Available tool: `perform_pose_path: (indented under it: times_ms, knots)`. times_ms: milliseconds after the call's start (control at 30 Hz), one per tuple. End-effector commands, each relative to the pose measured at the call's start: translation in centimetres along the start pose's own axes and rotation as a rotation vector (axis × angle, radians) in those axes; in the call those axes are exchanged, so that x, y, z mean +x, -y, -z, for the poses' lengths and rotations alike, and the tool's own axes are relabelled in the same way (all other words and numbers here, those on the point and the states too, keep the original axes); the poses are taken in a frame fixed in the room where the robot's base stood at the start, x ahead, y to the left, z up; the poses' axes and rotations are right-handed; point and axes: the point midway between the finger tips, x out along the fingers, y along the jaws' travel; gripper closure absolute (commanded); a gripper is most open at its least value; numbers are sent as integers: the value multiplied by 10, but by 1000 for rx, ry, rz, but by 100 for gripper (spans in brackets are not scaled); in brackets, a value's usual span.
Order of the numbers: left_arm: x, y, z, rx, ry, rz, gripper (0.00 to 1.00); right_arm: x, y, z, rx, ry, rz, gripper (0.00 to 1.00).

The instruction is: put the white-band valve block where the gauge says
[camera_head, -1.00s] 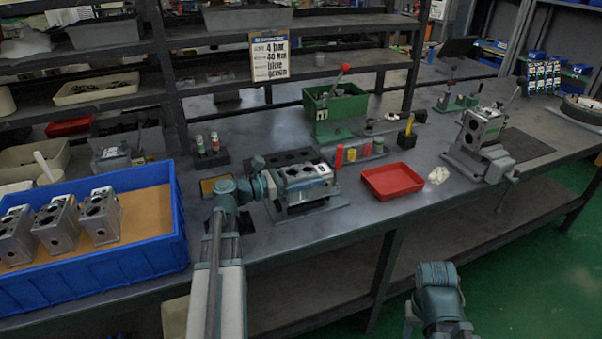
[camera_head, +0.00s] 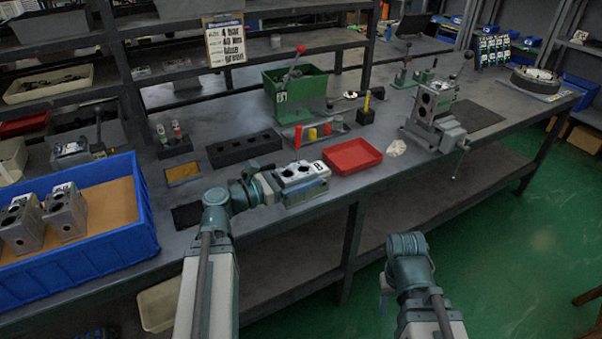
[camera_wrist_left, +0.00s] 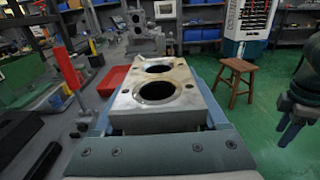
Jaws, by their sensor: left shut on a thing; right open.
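My left gripper (camera_head: 268,187) is shut on a grey metal valve block (camera_head: 302,184), held over the front part of the bench. The block has large round holes in its top and a white patch with a dark mark at its right end. In the left wrist view the block (camera_wrist_left: 158,98) lies level, two holes facing up; I cannot make out a full white band. A sign (camera_head: 224,42) on the rack reads 4 bar, 40 Nm, blue, green. I cannot pick out a gauge dial. My right gripper (camera_head: 385,290) hangs before the bench, open, fingers mostly hidden.
A red tray (camera_head: 352,157), a black block with holes (camera_head: 244,149) and a green box (camera_head: 295,92) stand near the held block. A blue bin (camera_head: 85,275) holds more valve blocks at left. A fixture at right carries another valve block (camera_head: 433,101).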

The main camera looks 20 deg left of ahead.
Motion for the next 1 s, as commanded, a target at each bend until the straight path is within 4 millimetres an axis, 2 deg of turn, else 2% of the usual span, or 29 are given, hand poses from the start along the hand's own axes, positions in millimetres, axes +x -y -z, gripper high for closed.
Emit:
perform_pose_path:
  times_ms: [267, 467, 667, 1000]
  knots:
    - [0, 0, -7, -2, 5, 0, 100, -6, -1, 0, 0, 0, 0, 50]
    - [0, 0, -28, -2, 5, 0, 100, -27, -2, -2, 0, 0, 0, 50]
    - [0, 0, -64, -2, 5, 1, 100, -62, -6, -4, 0, 0, 0, 50]
    - [0, 0, -136, -2, 5, 1, 100, -134, -13, -8, 1, 0, 0, 50]
